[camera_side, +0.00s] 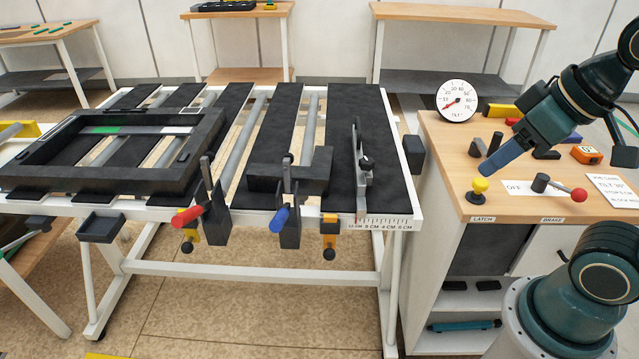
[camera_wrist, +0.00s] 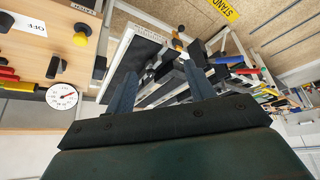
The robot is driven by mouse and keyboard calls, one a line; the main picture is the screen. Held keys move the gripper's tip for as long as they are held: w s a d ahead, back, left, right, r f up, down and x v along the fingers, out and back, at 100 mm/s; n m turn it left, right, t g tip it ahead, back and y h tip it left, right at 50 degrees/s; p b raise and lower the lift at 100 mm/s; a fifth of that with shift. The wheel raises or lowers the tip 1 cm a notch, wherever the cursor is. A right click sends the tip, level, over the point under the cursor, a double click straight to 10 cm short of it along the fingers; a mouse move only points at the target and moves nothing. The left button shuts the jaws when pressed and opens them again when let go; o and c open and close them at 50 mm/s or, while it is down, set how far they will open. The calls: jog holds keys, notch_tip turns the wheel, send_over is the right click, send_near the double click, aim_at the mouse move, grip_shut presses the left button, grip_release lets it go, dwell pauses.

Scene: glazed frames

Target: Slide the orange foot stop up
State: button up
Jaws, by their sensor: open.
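A small orange patch in the wrist view (camera_wrist: 178,44) may be the same stop. My gripper (camera_side: 486,170) is over the wooden bench to the right, well apart from the stop, its tip close to the yellow latch knob (camera_side: 479,185). In the wrist view my gripper (camera_wrist: 160,85) has its two fingers spread with nothing held between them.
The bench also carries a red-knobbed brake lever (camera_side: 578,194) and a round dial (camera_side: 457,102). Clamps with a red handle (camera_side: 190,215) and a blue handle (camera_side: 279,218) stand along the table's front edge, left of the stop. The floor before the table is clear.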

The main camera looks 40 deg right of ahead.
jog(key=c, duration=0.7)
jog(key=shift+w, duration=0.25)
jog(key=c, duration=0.4)
jog(key=shift+w+f, duration=0.1)
jog(key=shift+w, duration=0.15)
grip_shut()
jog(key=w+a+f+n+g+h, duration=0.1)
jog(key=w+a+f+n+h, duration=0.1)
jog(key=w+a+f+n, duration=0.35)
jog(key=w+a+f+n+g+h, duration=0.2)
jog(key=w+f+n, duration=0.4)
jog(key=w+f, duration=0.4)
jog(key=a+f+n+t+h, duration=0.2)
jog(key=a+f+n+t, duration=0.1)
jog(key=f+n, duration=0.5)
jog(key=a+f+n+t+h, duration=0.2)
jog(key=a+f+n, duration=0.4)
jog(key=f, duration=0.9)
jog(key=shift+w+a+n+t+h, duration=0.15)
jog(key=shift+w+n+t+h, duration=0.3)
jog(key=shift+n, duration=0.8)
